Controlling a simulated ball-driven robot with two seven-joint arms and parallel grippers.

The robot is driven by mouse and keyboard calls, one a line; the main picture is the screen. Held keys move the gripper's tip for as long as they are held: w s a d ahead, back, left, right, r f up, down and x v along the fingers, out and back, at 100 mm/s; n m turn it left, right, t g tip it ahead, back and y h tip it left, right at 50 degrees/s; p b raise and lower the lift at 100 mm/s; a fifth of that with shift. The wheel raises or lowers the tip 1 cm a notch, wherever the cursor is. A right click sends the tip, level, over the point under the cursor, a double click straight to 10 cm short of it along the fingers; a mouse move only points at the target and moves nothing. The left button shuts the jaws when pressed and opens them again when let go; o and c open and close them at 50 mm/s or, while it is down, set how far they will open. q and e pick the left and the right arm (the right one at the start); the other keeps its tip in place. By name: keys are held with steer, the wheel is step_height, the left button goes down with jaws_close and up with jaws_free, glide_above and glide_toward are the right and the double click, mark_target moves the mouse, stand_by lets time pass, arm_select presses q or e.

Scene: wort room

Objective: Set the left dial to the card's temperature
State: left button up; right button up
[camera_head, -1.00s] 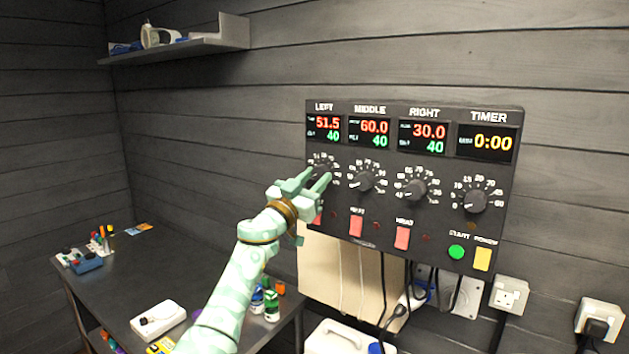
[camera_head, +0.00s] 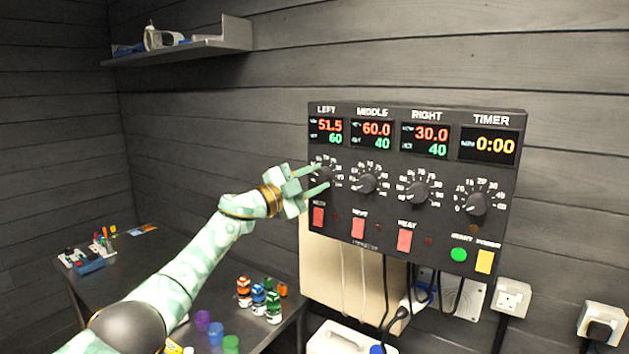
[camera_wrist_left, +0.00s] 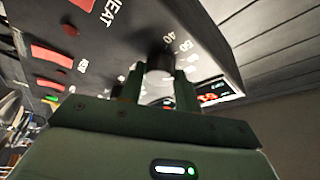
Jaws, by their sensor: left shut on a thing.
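The left dial (camera_head: 324,172) is a dark knob under the LEFT display on the black control panel (camera_head: 440,238). My left gripper (camera_head: 321,177) is shut on this dial, one finger on each side, and partly hides it and its scale. In the left wrist view the dial (camera_wrist_left: 160,62) sits between the two fingers (camera_wrist_left: 160,92), with the marks 40 and 50 beside it. The left display (camera_head: 326,131) reads 51.5 in red and 60 in green. No card with a readable temperature shows. My right gripper is out of view.
The middle dial (camera_head: 366,183), right dial (camera_head: 417,191) and timer dial (camera_head: 475,204) are close by on the right. Red heat switches (camera_head: 358,228) sit below. The dark table (camera_head: 130,272) holds several small bottles (camera_head: 258,298). A shelf (camera_head: 185,48) hangs upper left.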

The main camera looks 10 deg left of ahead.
arm_select(q)
steer(key=m+g, duration=0.1)
steer(key=m, duration=0.2)
steer(key=shift+a+r+p, duration=0.1)
steer(key=shift+p, duration=0.2)
steer(key=m+g+p, duration=0.1)
steer(key=m, duration=0.1)
steer(key=shift+r+m+y, duration=0.15)
steer(key=shift+m+y, duration=0.25)
steer(key=m+p, duration=0.1)
steer(key=m+g+y+p, duration=0.1)
steer(key=m, duration=0.1)
steer(key=shift+r+m+p, duration=0.2)
steer(key=shift+m+p, duration=0.1)
steer(key=shift+p, duration=0.1)
steer(key=shift+f+m+y+p, duration=0.1)
steer(key=shift+m+y+p, duration=0.5)
steer(key=shift+m+p, duration=0.2)
steer(key=o, duration=1)
